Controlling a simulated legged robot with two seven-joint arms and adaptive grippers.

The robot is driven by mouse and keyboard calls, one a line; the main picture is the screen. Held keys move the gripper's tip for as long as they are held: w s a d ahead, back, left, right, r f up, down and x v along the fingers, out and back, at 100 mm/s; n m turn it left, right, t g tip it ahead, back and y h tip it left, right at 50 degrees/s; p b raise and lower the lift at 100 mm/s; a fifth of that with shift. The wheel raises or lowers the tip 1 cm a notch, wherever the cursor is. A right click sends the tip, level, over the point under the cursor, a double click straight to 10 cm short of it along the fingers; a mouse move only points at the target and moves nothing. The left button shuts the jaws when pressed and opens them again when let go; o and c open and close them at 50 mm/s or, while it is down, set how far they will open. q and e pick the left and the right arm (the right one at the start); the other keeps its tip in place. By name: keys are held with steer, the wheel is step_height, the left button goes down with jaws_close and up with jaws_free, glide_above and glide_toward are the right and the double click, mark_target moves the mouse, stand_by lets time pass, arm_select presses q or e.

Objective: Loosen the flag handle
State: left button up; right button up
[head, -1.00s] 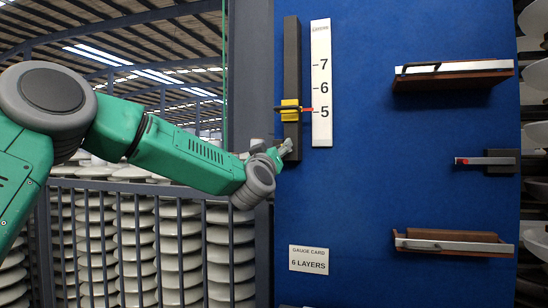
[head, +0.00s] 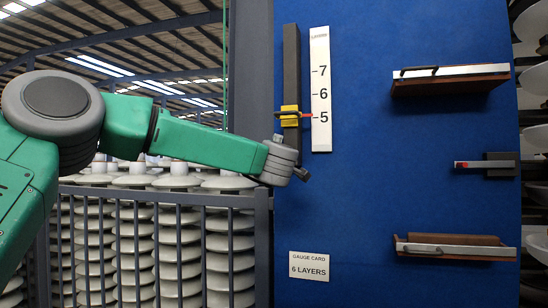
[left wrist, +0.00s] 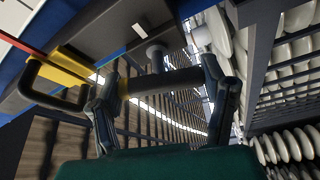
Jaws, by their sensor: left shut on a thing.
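The flag handle (left wrist: 165,82) is a dark cross bar on a round grey stem under the dark rail, in the left wrist view. My left gripper (left wrist: 163,74) is shut on it, one finger at each end of the bar. In the head view my left gripper (head: 300,173) is at the rail's lower end, and my wrist hides the flag handle. The yellow slider (head: 290,117) with its black loop sits above on the dark rail (head: 291,65). Its red pointer is at 5 on the white scale (head: 320,85). The slider (left wrist: 66,68) also shows in the left wrist view. My right gripper is out of view.
The blue board (head: 370,190) carries a gauge card (head: 309,267) reading 6 LAYERS. Two ledges (head: 450,80) (head: 455,247) and a small bracket (head: 485,164) stick out at the right. Railings with stacked white insulators (head: 180,250) stand behind my left arm.

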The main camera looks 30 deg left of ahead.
arm_select(q)
steer(key=n+g, duration=0.1)
steer(key=n, duration=0.2)
steer(key=shift+f+h, duration=0.15)
steer(key=shift+h, duration=0.15)
steer(key=shift+f+n+g, duration=0.1)
steer(key=shift+n+g, duration=0.2)
steer(key=shift+n, duration=0.3)
steer(key=shift+f, duration=0.1)
steer(key=o, duration=1.1)
steer(key=shift+o, duration=0.2)
steer(key=shift+a, duration=0.15)
steer(key=shift+s+d+r, duration=0.2)
steer(key=shift+s, duration=0.15)
steer(key=v, duration=1.1)
